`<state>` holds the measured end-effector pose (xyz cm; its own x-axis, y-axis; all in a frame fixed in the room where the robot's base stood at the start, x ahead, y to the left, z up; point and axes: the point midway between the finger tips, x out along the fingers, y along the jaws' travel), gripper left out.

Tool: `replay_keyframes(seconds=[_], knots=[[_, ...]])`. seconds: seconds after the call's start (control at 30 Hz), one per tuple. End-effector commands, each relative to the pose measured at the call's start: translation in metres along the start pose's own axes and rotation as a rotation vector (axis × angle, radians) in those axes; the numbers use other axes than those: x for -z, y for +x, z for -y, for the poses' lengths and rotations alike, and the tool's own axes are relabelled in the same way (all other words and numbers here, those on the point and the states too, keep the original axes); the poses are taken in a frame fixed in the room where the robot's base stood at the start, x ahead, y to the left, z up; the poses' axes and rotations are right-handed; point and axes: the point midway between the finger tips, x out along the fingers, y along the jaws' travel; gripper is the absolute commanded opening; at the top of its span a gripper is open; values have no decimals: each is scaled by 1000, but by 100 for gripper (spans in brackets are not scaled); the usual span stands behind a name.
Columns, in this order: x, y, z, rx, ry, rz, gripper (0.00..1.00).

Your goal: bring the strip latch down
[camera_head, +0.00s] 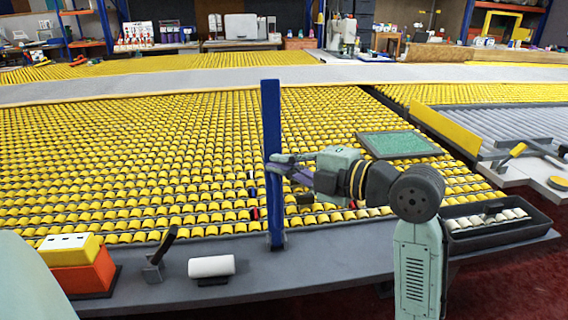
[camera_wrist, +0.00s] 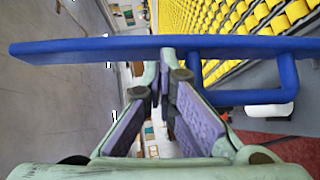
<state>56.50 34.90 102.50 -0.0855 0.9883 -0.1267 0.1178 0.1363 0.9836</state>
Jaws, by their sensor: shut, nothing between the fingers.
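The strip latch is a long blue bar (camera_head: 271,130) standing nearly upright from the grey front ledge, its foot on a small mount. In the wrist view the blue bar (camera_wrist: 90,47) runs across the picture, with a blue loop-shaped handle (camera_wrist: 250,97) on its right part. My gripper (camera_head: 274,163) is at about mid-height of the bar, on its right side in the head view. In the wrist view the fingertips (camera_wrist: 165,62) overlap the bar's edge beside the handle. The fingers are shut with nothing between them. Whether the tips touch the bar is unclear.
A bed of yellow rollers (camera_head: 130,150) spreads behind the latch. On the grey ledge (camera_head: 330,268) lie a white roll (camera_head: 211,266), a dark-handled tool (camera_head: 160,255) and an orange-yellow box (camera_head: 80,265). A black tray (camera_head: 490,232) of white rolls is at the right.

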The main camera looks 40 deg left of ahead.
Motion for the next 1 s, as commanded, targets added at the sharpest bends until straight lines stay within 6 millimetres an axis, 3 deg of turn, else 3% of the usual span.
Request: replay_keyframes(seconds=[0.47,0.77,1.0], knots=[[-21,23,-7,109,104,-2,0],[-60,64,-4,203,197,-3,0],[-92,95,14,262,262,-4,0]])
